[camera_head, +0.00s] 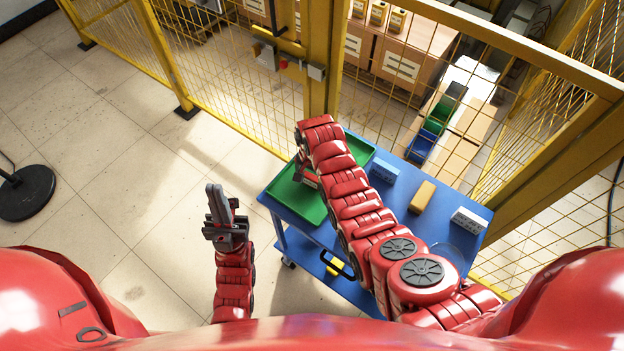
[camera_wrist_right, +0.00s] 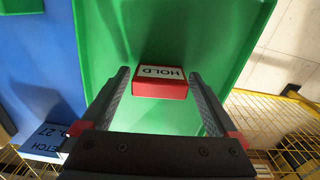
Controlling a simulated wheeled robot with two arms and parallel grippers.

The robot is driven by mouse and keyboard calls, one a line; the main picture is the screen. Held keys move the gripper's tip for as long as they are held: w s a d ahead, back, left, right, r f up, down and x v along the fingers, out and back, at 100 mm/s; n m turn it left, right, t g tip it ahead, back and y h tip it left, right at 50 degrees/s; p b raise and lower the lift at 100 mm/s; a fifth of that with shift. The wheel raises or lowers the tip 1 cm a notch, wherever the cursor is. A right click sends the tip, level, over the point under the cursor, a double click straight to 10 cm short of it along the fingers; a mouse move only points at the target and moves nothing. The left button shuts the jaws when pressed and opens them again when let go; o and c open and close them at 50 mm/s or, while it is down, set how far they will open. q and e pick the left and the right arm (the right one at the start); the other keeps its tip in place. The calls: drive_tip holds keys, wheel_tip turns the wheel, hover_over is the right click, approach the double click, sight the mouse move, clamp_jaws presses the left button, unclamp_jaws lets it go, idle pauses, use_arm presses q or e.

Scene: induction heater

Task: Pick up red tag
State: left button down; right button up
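The red tag (camera_wrist_right: 161,84) is a small red block with a white face reading HOLD. In the right wrist view it lies on the floor of the green tray (camera_wrist_right: 195,38), ahead of my right gripper (camera_wrist_right: 161,78). My right gripper is open, with a finger on each side of the tag and visible gaps between. In the head view my right arm reaches over the green tray (camera_head: 301,204), and the hand is largely hidden behind the arm. My left gripper (camera_head: 219,195) is raised over the floor left of the cart, empty; its fingers look close together, but their gap is unclear.
The tray sits on a blue cart (camera_head: 400,225). A blue-grey block (camera_head: 384,170), a tan block (camera_head: 422,197) and a grey block (camera_head: 468,220) stand right of my arm. Yellow mesh fencing (camera_head: 240,90) borders the cart behind.

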drive_tip(key=c, duration=1.1)
drive_tip(key=shift+r, duration=0.1)
